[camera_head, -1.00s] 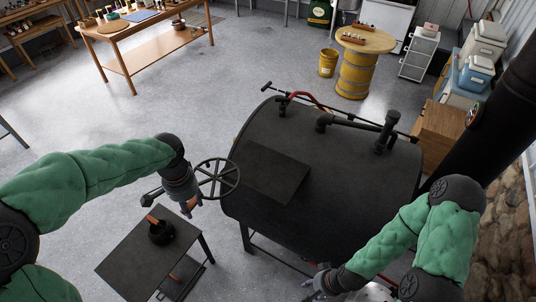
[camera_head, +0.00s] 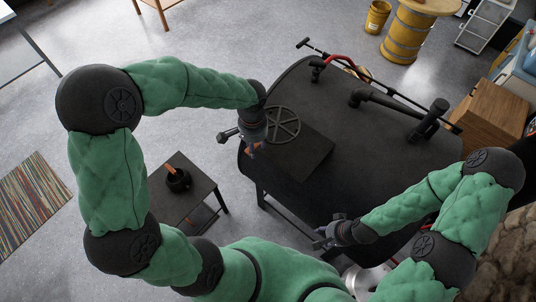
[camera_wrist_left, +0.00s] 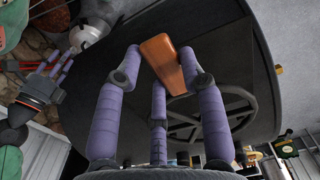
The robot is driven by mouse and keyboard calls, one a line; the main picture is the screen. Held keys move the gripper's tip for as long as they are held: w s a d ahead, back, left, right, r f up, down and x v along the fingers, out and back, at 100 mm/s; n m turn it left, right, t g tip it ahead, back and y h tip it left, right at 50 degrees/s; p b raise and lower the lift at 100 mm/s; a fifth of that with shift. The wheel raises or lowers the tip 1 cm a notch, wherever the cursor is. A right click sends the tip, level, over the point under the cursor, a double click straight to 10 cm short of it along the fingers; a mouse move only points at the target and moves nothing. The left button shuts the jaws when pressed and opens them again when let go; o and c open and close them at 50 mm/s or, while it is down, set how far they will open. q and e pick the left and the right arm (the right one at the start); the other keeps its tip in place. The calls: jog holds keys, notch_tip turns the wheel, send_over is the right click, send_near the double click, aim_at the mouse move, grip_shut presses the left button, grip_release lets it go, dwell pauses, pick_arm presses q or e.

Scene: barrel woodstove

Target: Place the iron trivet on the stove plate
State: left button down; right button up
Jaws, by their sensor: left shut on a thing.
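The iron trivet (camera_head: 283,124) is a dark spoked ring with an orange-brown handle (camera_wrist_left: 163,62). My left gripper (camera_head: 249,147) is shut on that handle, which shows between its purple fingers in the left wrist view. The ring is over the top of the black barrel stove (camera_head: 350,118) and overlaps the upper-left part of the flat square stove plate (camera_head: 308,155) in the head view. I cannot tell whether it touches the plate. My right gripper (camera_head: 326,236) is open and empty near the stove's front edge.
Black pipes (camera_head: 385,103) and a red curved handle (camera_head: 337,59) stand along the stove's far side. A small dark table (camera_head: 200,200) at left holds a black pot (camera_head: 177,180) with a brown handle. A wooden box (camera_head: 493,110) is at right.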

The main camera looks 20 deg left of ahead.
pick_arm(q)
jog(key=shift+w+d+f, duration=0.3)
jog(key=shift+d+f, duration=0.3)
jog(key=shift+f, duration=0.75)
jog(key=shift+w+d+f, duration=0.35)
jog(key=shift+d+f, duration=0.25)
jog(key=shift+f, duration=0.7)
jog(key=shift+w+d+f, duration=0.3)
jog(key=shift+d+f, duration=0.3)
jog(key=shift+f, duration=0.75)
jog(key=shift+s, duration=0.1)
jog(key=shift+f, duration=0.1)
jog(key=c, duration=0.7)
grip_release()
jog(key=shift+c, duration=0.2)
notch_tip(320, 180, up, 12)
